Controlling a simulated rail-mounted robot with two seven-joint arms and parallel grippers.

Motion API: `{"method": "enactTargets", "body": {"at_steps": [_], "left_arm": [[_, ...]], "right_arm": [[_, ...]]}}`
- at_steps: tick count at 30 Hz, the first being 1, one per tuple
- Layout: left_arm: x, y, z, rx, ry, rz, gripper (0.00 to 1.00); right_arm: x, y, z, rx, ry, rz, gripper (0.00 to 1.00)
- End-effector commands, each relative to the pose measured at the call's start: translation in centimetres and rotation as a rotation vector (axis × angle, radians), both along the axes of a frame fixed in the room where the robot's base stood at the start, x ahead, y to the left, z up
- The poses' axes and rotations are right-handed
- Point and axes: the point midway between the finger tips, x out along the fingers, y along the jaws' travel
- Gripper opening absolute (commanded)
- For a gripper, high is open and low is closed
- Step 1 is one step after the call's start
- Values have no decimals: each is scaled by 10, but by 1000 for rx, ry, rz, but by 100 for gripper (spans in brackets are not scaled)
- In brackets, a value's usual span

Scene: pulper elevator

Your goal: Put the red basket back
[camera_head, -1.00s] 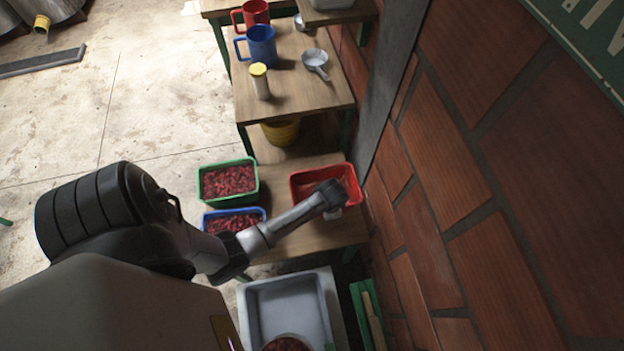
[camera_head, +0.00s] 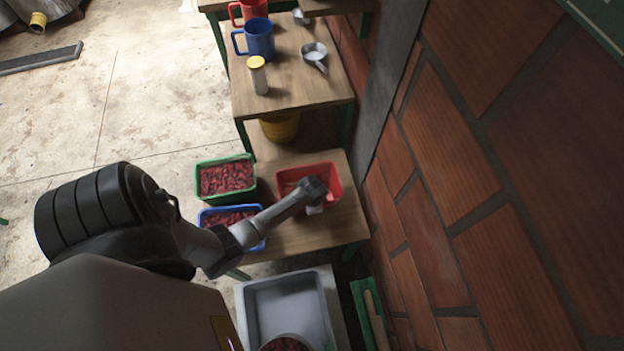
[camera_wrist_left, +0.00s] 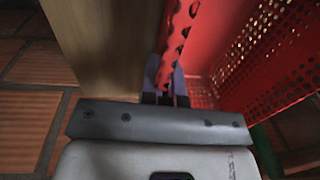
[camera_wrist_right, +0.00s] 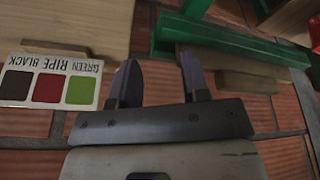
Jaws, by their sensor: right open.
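The red basket (camera_head: 329,173) is on the lower wooden shelf, right of the green basket and close to the brick wall. My left arm crosses in front of it, with its left gripper (camera_head: 314,207) at the basket's near side. In the left wrist view the narrow gap between the left fingers (camera_wrist_left: 167,88) closes around the perforated red wall of the basket (camera_wrist_left: 215,92). The basket's interior is partly hidden by my arm. My right gripper (camera_wrist_right: 158,82) is open and empty in the right wrist view, facing the bricks; it is not in the head view.
A green basket (camera_head: 197,181) and a blue basket (camera_head: 203,218), both with red cherries, stand left of the red one. A grey tub (camera_head: 250,312) is below. Mugs, a jar and a scoop (camera_head: 314,54) are on the upper shelf. A colour card (camera_wrist_right: 48,80) is near my right gripper.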

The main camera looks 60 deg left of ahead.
Motion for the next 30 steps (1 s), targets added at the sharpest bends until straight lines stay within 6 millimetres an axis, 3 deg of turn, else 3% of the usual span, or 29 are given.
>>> {"method": "enactTargets", "body": {"at_steps": [12, 21, 30], "left_arm": [[1, 0, -3, 1, -2, 0, 0], [1, 0, -3, 1, -1, 0, 28], [0, 0, 2, 1, -1, 0, 28]], "right_arm": [[0, 3, -1, 10, -1, -6, 43], [0, 4, 0, 12, 0, -9, 43], [0, 3, 2, 11, 0, -7, 43]]}}
